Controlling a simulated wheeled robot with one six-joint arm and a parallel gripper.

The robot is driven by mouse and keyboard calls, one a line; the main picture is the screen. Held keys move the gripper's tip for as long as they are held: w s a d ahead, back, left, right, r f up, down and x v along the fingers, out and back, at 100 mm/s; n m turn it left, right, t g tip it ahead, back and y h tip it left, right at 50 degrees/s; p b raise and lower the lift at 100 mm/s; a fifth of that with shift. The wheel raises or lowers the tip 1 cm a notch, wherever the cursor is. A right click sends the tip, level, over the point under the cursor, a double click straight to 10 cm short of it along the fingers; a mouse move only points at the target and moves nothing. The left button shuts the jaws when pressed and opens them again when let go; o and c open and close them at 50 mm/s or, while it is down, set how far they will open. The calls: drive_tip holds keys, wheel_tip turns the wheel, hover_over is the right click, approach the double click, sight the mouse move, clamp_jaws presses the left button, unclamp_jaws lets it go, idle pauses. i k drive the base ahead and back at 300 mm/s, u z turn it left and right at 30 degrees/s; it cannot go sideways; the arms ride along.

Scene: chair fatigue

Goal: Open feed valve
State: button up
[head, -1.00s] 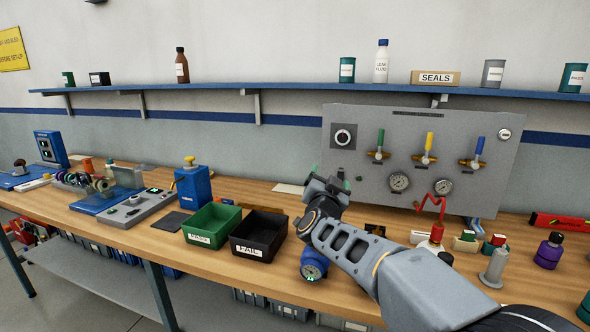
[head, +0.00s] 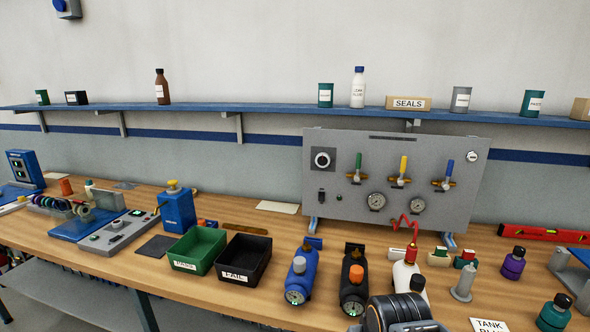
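A grey test panel (head: 330,215) stands at the back of the bench. It carries three upright lever valves: a green-handled valve (head: 356,168), a yellow-handled valve (head: 402,170) and a blue-handled valve (head: 447,175). I cannot read which one is the feed valve. All three handles point up, with brass bodies below. Only a dark rounded part of my arm shows at the bottom edge; my gripper's fingers do not show.
A shelf (head: 270,114) runs above. A red level (head: 540,233) lies right.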

sight(359, 160)
drive_tip(key=k, duration=0.65)
drive_tip(key=u, duration=0.2)
drive_tip(key=i, duration=0.55)
drive_tip(key=u, duration=0.4)
drive_tip(key=i, duration=0.9)
drive_tip(key=u, duration=0.15)
